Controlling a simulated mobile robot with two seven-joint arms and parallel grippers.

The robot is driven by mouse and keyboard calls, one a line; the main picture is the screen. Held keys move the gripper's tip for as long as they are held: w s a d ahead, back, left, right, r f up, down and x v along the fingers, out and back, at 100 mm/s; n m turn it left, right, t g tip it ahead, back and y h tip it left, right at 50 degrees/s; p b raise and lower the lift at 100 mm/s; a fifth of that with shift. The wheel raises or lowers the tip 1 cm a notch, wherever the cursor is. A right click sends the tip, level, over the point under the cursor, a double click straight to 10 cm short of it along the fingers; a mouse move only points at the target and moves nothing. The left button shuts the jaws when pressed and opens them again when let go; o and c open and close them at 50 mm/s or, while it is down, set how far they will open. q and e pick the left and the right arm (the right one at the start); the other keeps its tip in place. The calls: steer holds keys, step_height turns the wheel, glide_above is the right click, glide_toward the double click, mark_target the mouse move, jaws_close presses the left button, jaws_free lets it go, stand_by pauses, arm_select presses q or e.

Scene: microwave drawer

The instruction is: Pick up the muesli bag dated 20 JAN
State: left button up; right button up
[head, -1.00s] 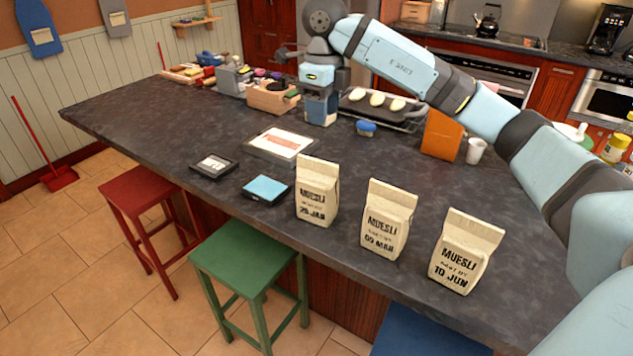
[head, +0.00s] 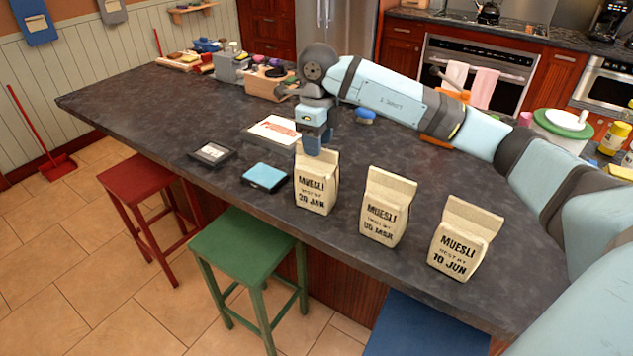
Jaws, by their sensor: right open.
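Three cream muesli bags stand upright in a row near the counter's front edge. The left one, the muesli bag dated 20 JAN (head: 316,188), is beside the bag dated 10 JUN's neighbour, a bag whose date looks like 05 MAR (head: 386,210). The bag dated 10 JUN (head: 463,242) is at the right. My right gripper (head: 313,150) points down at the top of the 20 JAN bag, with its fingers just over or behind the bag's upper edge. It is open; whether it touches the bag I cannot tell. My left gripper is not in view.
A blue box (head: 265,177), a dark framed item (head: 212,152) and a white tray (head: 274,132) lie left of the bags. A blue sponge-like item (head: 365,117) lies behind. Red and green stools (head: 248,248) stand along the front.

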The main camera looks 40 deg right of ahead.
mark_target(316, 160)
step_height(316, 160, down, 3)
steer(key=shift+a, duration=0.1)
jaws_close()
steer(key=shift+s+a+f, duration=0.1)
steer(key=shift+f, duration=0.05)
stand_by(1.3)
